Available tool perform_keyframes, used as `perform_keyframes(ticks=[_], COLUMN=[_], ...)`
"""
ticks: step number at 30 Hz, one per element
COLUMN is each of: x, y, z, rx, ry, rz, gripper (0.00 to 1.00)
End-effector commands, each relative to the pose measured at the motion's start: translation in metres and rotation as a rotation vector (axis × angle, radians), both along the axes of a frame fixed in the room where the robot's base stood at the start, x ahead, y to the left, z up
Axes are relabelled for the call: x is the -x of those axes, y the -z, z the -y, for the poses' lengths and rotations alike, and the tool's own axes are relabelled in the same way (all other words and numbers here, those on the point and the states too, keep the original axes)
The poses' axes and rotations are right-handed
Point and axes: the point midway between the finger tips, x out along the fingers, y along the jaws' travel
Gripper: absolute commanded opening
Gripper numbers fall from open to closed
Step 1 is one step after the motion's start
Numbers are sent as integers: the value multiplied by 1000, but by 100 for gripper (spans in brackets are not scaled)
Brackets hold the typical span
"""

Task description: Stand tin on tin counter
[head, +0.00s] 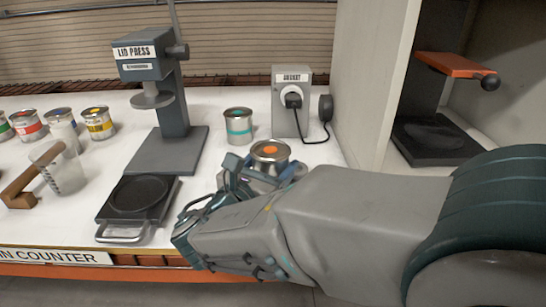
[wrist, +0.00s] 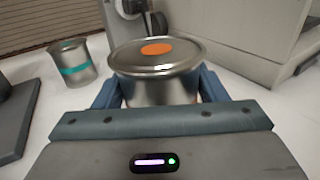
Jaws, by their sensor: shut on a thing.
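The tin (head: 270,153) is a metal can with a silver lid and an orange dot. My gripper (head: 262,172) is shut on it near the front right of the white tin counter (head: 225,172), whose front label reads "IN COUNTER" in the visible part. In the wrist view the tin (wrist: 157,72) stands upright between the blue fingers of my gripper (wrist: 158,88). The tin's base is hidden, so I cannot tell whether it touches the counter.
A teal-banded tin (head: 238,126) stands behind and left of the held tin. The lid press (head: 165,145), a black-topped scale (head: 138,200), a jug (head: 62,170) and several tins are left. A cabinet wall (head: 372,80) rises right.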

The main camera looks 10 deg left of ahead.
Motion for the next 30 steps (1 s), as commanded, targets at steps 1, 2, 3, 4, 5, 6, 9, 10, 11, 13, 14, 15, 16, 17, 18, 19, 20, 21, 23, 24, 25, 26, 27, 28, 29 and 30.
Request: perform_keyframes(ticks=[1, 2, 3, 4, 5, 6, 9, 10, 11, 13, 14, 15, 16, 17, 18, 19, 20, 21, 23, 24, 25, 26, 27, 28, 29, 30], x=[0, 0, 0, 0, 0, 0, 0, 0, 0, 0, 0, 0, 0, 0, 0, 0, 0, 0, 0, 0, 0, 0, 0, 0, 0, 0], y=[10, 14, 19, 22, 24, 26, 25, 25, 25, 25, 25, 26, 27, 28, 28, 28, 28, 28, 28, 28, 28, 28, 28, 28, 26, 24], z=[-1, -1, 0, 0, 0, 0, 0, 0, 0, 0, 0, 0, 0, 0, 0, 0, 0, 0, 0, 0, 0, 0, 0, 0, 0, 0], rx=[4, 4, 3, 4, 3, 2, 1, 1, 1, 1, 0, 0, 0, 1, 1, 1, 1, 1, 1, 1, 1, 1, 1, 1, 0, 0], ry=[-1, -1, -1, 0, 0, 0, 1, 1, 1, 1, 1, 1, 1, 1, 0, 0, 0, 0, 0, 0, 0, 0, 0, 0, 0, 0], rz=[-1, -1, 0, 0, 0, 0, 2, 2, 2, 2, 1, 1, 1, 1, 1, 1, 1, 0, 0, 0, 0, 0, 0, 0, 1, 1], gripper=[31, 31, 31, 31, 31, 31, 31, 31, 31, 31, 31, 31, 31, 31, 71, 79, 87, 87, 87, 87, 87, 87, 87, 87, 87, 87])
